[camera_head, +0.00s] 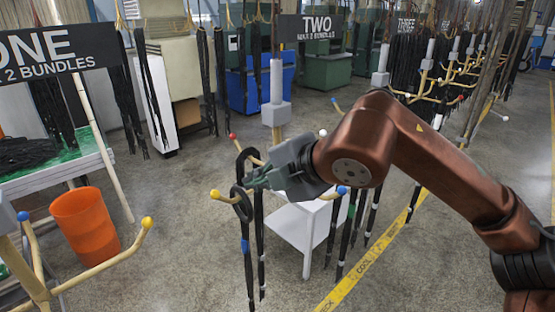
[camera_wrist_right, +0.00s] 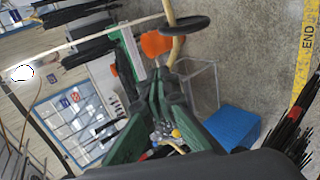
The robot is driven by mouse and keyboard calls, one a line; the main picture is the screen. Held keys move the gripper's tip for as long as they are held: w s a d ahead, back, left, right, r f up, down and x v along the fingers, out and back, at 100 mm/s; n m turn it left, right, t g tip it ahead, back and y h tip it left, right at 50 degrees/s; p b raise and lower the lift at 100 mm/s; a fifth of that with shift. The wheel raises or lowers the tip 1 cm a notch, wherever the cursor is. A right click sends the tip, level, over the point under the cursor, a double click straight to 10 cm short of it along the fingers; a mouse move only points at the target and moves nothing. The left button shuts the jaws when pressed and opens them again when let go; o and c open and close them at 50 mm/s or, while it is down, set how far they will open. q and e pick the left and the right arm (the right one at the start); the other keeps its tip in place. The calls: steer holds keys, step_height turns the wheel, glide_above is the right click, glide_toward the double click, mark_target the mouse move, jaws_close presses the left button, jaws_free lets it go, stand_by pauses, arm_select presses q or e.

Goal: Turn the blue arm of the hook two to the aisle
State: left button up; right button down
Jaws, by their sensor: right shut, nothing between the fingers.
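Hook two stands under the sign TWO (camera_head: 315,27), with a grey post (camera_head: 277,85) and cream arms with coloured ball tips. The blue-tipped arm (camera_head: 341,190) points right, just below my right wrist; its inner part is hidden by the gripper. The yellow-tipped arm (camera_head: 215,194) points left and carries black hoses (camera_head: 247,240). A red tip (camera_head: 232,136) shows behind. My right gripper (camera_head: 254,179) is shut and empty, its green fingers close to the hanging hoses on the left; contact cannot be told. The fingers also show in the wrist view (camera_wrist_right: 160,100). My left gripper is out of view.
A white low table (camera_head: 300,225) stands under the hook. Hook one with blue and yellow tips (camera_head: 147,222) and an orange bin (camera_head: 85,228) are at left. A yellow floor line (camera_head: 370,255) marks the aisle at right. More hose-laden hooks (camera_head: 440,75) stand behind.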

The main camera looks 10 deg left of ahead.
steer(key=s+d+r+b, duration=0.2)
steer(key=s+d+b, duration=0.3)
steer(key=d, duration=0.6)
steer(key=shift+s+r, duration=0.35)
steer(key=shift+s, duration=0.6)
